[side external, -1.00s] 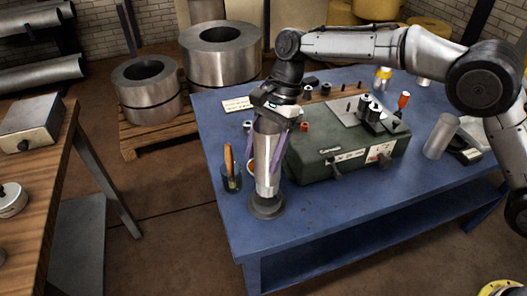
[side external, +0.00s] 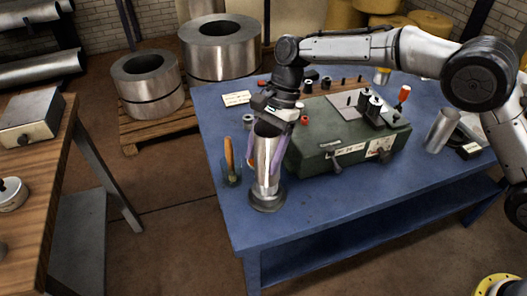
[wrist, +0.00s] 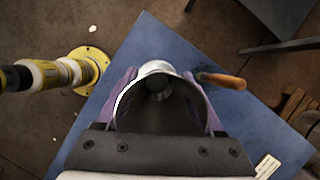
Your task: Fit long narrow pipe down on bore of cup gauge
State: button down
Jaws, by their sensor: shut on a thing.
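The long narrow pipe (side external: 265,158) is a shiny silver tube, roughly upright in the side view. My gripper (side external: 266,152) is shut on it, with a purple finger on either side. The cup gauge (side external: 267,201) is a dark round base near the table's front left edge. The pipe's lower end is at the gauge; whether it touches or sits in the bore cannot be told. In the wrist view the pipe (wrist: 122,97) shows its curved wall between the purple fingers (wrist: 160,105). The bore is hidden in the side view.
A green case (side external: 325,160) is close on the right. Another silver tube (side external: 441,131) stands further right on the blue table (side external: 340,205). The table front is clear.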

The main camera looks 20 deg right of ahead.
jog(key=shift+f, duration=0.1)
dwell(0.4)
jog(key=shift+f, duration=1.25)
dwell(0.8)
grip_release()
jog(key=shift+r, duration=3.5)
